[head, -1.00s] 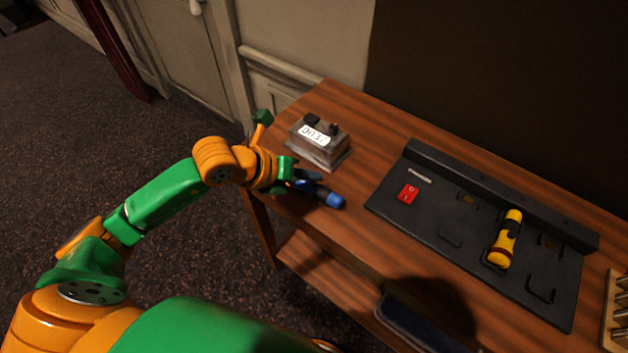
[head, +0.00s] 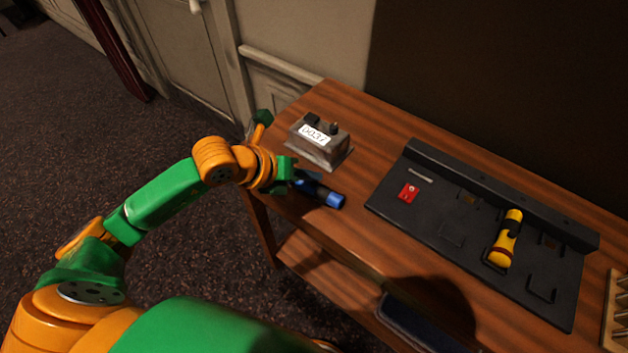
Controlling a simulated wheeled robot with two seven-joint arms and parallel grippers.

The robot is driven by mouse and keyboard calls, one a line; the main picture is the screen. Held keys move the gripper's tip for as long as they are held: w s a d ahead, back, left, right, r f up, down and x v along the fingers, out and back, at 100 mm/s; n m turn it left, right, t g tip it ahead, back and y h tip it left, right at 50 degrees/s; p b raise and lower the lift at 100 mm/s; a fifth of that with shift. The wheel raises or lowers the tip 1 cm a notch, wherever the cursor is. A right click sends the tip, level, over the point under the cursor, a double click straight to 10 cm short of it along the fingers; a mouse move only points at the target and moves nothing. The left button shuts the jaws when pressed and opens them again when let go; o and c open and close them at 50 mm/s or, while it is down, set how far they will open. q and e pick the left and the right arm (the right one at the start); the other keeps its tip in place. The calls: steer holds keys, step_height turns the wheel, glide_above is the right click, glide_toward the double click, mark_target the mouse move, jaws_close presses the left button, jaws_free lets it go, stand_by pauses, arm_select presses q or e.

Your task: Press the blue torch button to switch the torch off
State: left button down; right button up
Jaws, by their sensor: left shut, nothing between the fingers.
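A blue and dark torch (head: 331,198) lies on the left part of the wooden desk, in front of a grey metal box. Its bright blue end points to the lower right. My left gripper (head: 300,181) is shut with nothing between its fingers and sits at the torch's upper left end. It covers part of that end. The torch's button is too small and hidden to make out, and I cannot tell whether the fingertips touch it. My right gripper is not in view.
The grey box (head: 318,152) with a white display stands just behind the torch. A black board (head: 410,222) with a red switch (head: 408,192) and a yellow torch (head: 505,240) lies to the right. A wooden rack (head: 617,312) stands at the right edge. Bare desk separates box and board.

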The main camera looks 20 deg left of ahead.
mark_target(310, 188)
arm_select(q)
steer(key=shift+f+b, duration=0.4)
steer(key=shift+f, duration=0.1)
steer(key=shift+r, duration=0.1)
steer(key=shift+r+p, duration=0.35)
steer(key=shift+r, duration=0.1)
step_height(310, 188, up, 6)
steer(key=p, duration=0.4)
stand_by(0.3)
